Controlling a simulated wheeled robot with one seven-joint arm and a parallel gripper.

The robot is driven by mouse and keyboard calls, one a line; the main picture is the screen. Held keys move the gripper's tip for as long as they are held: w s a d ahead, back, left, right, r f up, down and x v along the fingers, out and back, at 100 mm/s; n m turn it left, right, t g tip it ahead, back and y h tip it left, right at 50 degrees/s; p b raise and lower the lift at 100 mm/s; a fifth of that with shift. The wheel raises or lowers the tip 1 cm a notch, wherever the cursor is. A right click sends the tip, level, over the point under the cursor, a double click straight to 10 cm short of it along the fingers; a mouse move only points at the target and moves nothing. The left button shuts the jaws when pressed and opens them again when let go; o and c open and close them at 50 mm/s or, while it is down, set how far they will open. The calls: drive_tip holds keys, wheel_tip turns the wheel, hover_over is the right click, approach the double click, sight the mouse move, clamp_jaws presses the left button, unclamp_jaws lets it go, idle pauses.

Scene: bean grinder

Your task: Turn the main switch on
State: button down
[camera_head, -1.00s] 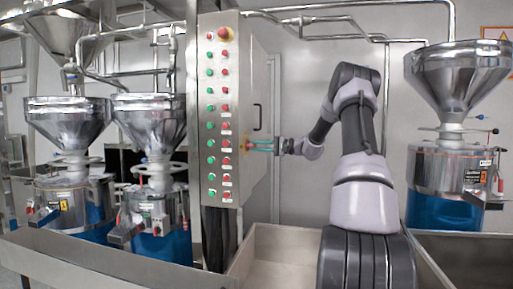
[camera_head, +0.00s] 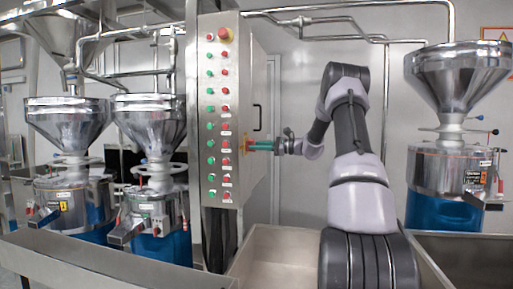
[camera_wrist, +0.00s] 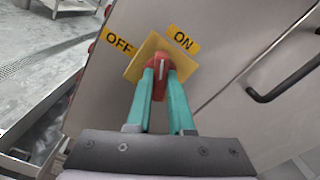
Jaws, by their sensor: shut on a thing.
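The main switch (camera_wrist: 162,70) is a red knob on a yellow plate (camera_wrist: 139,63) on the side of the metal control cabinet (camera_wrist: 228,50). An OFF label (camera_wrist: 118,47) lies to its left and an ON label (camera_wrist: 184,39) to its upper right. The knob's white mark points up, between the two labels and nearer ON. My gripper (camera_wrist: 160,82) has its green fingers shut on the knob from both sides; they hide part of it. In the head view my gripper (camera_head: 250,145) reaches the cabinet's right side from the right.
The cabinet front (camera_head: 218,120) carries columns of green and red buttons and a large red button (camera_head: 224,34) at the top. A black handle (camera_wrist: 285,85) sits right of the switch. Grinders with metal hoppers (camera_head: 150,118) stand left, another hopper (camera_head: 459,75) right.

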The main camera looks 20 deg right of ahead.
drive_tip(key=m, duration=0.6)
drive_tip(key=shift+w+d, duration=0.1)
idle(0.5)
drive_tip(key=c, duration=0.8)
unclamp_jaws()
drive_tip(key=v, duration=1.1)
